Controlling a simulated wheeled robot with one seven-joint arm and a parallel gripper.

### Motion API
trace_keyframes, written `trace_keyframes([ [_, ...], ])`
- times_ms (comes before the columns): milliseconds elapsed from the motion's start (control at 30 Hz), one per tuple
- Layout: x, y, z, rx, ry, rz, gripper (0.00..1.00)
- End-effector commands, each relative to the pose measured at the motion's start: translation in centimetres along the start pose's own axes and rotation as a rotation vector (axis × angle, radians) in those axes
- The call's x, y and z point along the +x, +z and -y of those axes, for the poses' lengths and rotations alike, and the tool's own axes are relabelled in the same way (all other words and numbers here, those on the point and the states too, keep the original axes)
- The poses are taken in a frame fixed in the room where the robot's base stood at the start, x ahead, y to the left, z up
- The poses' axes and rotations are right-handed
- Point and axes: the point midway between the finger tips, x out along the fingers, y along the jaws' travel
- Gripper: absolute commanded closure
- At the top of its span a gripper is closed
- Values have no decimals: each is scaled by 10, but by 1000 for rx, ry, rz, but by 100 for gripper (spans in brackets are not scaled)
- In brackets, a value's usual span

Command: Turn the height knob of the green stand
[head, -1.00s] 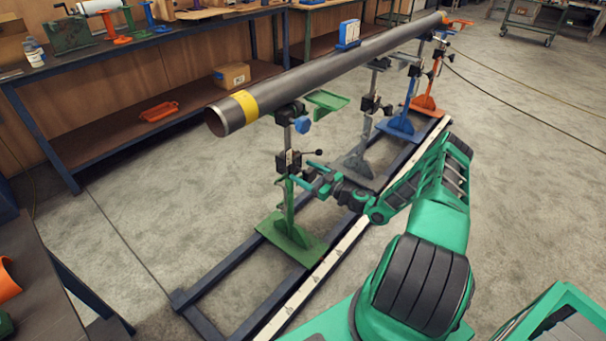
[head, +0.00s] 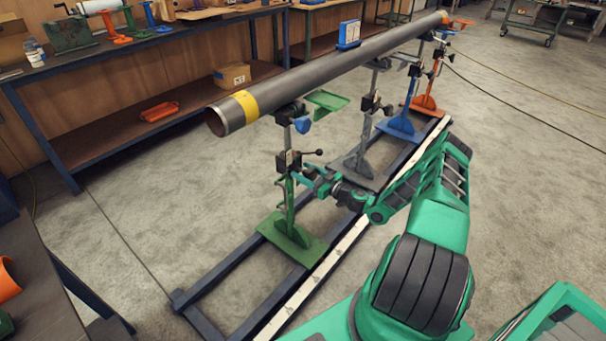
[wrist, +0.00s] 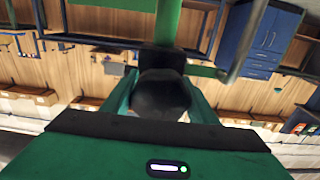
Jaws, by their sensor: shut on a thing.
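The green stand (head: 289,205) is upright under the near end of the pipe (head: 330,74), with its flat green base (head: 292,240) on the floor rails. My gripper (head: 302,178) is at its post, just below the black clamp block, coming from the right. In the wrist view my gripper (wrist: 162,100) is shut on a dark, rounded knob (wrist: 162,90), one green finger on each side. The knob is hidden behind the fingers in the head view. A green post part (wrist: 167,22) shows beyond it.
A black lever (head: 314,152) sticks out right, just above my gripper. Grey (head: 361,160), blue (head: 402,126) and orange (head: 426,104) stands follow along the pipe. A workbench (head: 150,50) stands behind. Open floor lies to the right.

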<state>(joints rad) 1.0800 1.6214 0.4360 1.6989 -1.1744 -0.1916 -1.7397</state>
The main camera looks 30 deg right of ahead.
Motion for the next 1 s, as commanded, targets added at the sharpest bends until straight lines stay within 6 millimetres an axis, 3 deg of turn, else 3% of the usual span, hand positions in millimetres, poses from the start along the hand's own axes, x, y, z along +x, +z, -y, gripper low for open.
trace_keyframes([
  [1000, -2, 2, -4, 921, 6, -1, 69],
])
